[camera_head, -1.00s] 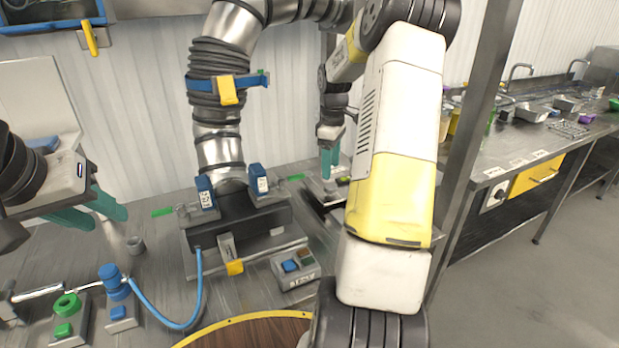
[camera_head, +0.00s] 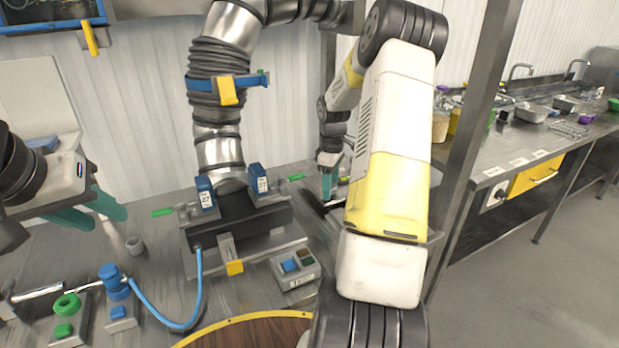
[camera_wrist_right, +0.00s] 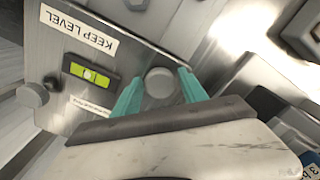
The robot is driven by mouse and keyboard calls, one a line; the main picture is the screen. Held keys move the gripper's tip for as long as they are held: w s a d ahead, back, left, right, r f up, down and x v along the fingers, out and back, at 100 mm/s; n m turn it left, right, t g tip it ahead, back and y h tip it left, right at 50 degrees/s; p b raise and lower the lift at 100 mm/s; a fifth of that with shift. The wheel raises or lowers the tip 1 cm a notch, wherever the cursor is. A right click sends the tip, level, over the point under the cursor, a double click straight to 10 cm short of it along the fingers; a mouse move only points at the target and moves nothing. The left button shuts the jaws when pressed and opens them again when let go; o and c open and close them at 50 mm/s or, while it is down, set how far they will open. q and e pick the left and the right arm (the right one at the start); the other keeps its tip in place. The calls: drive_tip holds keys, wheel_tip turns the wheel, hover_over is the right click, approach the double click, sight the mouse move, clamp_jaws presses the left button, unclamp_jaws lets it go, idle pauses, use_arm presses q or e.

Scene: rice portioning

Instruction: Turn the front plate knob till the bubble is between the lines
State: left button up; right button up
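The steel plate (camera_wrist_right: 62,112) with a "KEEP LEVEL" label fills the left of the right wrist view. Its green bubble vial (camera_wrist_right: 90,74) shows a pale bubble near the middle; its exact place against the lines is too small to tell. A round knob (camera_wrist_right: 160,82) lies between the teal fingertips of my right gripper (camera_wrist_right: 159,80), with a small gap seen on each side. A second knob (camera_wrist_right: 32,94) is at the plate's left edge. In the head view my right gripper (camera_head: 327,184) is low behind the forearm. My left gripper (camera_head: 98,211) is open and empty at the left.
A dark clamp block (camera_head: 240,215) under the steel duct stands left of my right gripper. A button box (camera_head: 295,268), a blue hose (camera_head: 199,290) and a round wooden board (camera_head: 250,335) are nearer. A steel post (camera_head: 478,130) rises on the right.

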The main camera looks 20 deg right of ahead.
clamp_jaws()
drive_tip(key=shift+m, duration=0.3)
drive_tip(key=m, duration=0.5)
drive_tip(key=shift+w, duration=0.1)
drive_tip(key=m, duration=0.6)
idle(0.4)
drive_tip(key=shift+r, duration=0.1)
drive_tip(key=shift+o, duration=1.7)
unclamp_jaws()
